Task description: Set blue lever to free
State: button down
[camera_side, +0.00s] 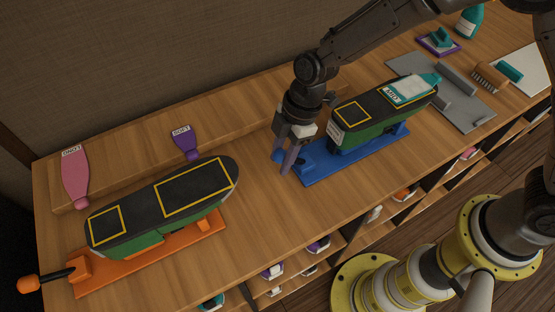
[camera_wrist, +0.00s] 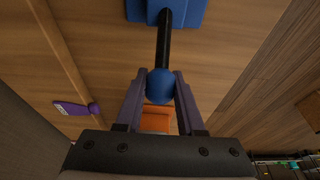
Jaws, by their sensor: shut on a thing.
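The blue lever has a round blue knob (camera_wrist: 160,86) on a black shaft (camera_wrist: 164,42), which runs to the blue base (camera_wrist: 188,12) in the wrist view. My gripper (camera_wrist: 161,90) is shut on the knob, one finger on each side. In the side view my gripper (camera_side: 288,163) is at the left end of the blue base (camera_side: 352,160), and the knob (camera_side: 278,156) shows just left of the fingers. A green and black shoe-shaped body (camera_side: 375,120) sits on the blue base. The fingers partly hide the lever shaft in the side view.
An orange base (camera_side: 150,262) with a similar body and an orange-knobbed lever (camera_side: 27,284) is at left. A pink bottle-shaped piece (camera_side: 75,178) and a purple one (camera_side: 185,143) lie behind. A teal-capped labelled piece (camera_side: 410,88) lies on the blue-based body. A grey mat (camera_side: 470,120) holds tools.

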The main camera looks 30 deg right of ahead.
aim_at(304, 160)
jog(key=shift+d+r+y, duration=0.5)
jog(key=shift+d+y, duration=0.15)
jog(key=shift+y, duration=0.15)
jog(key=shift+d+r+y, duration=0.45)
jog(key=shift+d+y, duration=0.15)
jog(key=shift+y, duration=0.2)
jog(key=shift+d+r, duration=0.15)
jog(key=shift+d, duration=0.45)
jog(key=shift+d+r, duration=0.15)
jog(key=shift+d, duration=0.8)
jog(key=shift+d+f, duration=0.15)
jog(key=shift+d, duration=0.05)
jog(key=c, duration=0.5)
grip_release()
jog(key=shift+a, duration=0.1)
jog(key=v, duration=1.4)
jog(key=shift+a, duration=0.1)
